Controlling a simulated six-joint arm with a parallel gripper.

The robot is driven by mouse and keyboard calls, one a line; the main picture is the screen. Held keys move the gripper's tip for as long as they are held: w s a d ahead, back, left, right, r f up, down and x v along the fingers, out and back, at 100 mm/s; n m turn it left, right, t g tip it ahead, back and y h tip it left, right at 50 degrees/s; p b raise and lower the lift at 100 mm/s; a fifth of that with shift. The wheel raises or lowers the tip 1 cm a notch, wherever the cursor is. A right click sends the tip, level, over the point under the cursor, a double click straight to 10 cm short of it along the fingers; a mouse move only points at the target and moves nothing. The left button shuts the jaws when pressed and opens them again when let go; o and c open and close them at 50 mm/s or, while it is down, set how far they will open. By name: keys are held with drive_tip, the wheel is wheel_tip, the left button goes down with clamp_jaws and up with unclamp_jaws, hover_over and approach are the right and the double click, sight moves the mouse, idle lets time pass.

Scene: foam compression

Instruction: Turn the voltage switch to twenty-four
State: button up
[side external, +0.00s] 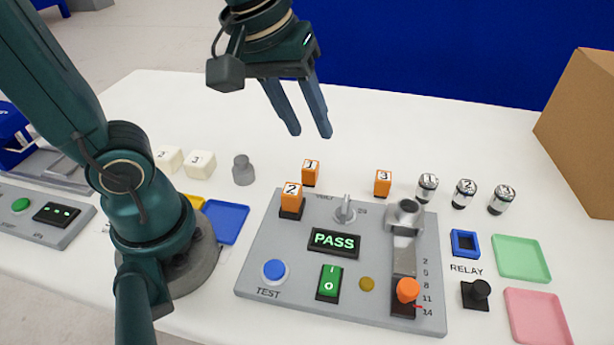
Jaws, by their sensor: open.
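A small grey rotary knob (344,210) stands at the back edge of the grey test panel (255,250). It appears to be the voltage switch. Its raised pointer looks roughly upright in the picture; which setting it marks is too small to tell. Small print flanks it on the left and right, too blurred to read surely. My gripper (310,132) hangs in the air above and behind the panel, up and slightly left of the knob. Its two fingers are apart, with nothing between them.
The panel has a lit PASS display (334,242), blue TEST button (275,271), green rocker (329,282) and orange-knobbed slider (407,291). Orange numbered blocks (310,172) stand near the knob. Numbered cylinders (465,192), trays (521,258) and a cardboard box (580,130) are right.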

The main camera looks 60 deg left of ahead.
drive_tip(key=w+d+f+n+g, duration=0.2)
drive_tip(key=w+f, duration=0.1)
drive_tip(key=w, duration=0.1)
drive_tip(key=g, duration=0.2)
hover_over(346, 204)
wheel_tip(346, 204, down, 6)
drive_tip(key=shift+w+a+r, duration=0.1)
drive_tip(key=shift+r, duration=0.1)
drive_tip(key=shift+f, duration=2.85)
clamp_jaws()
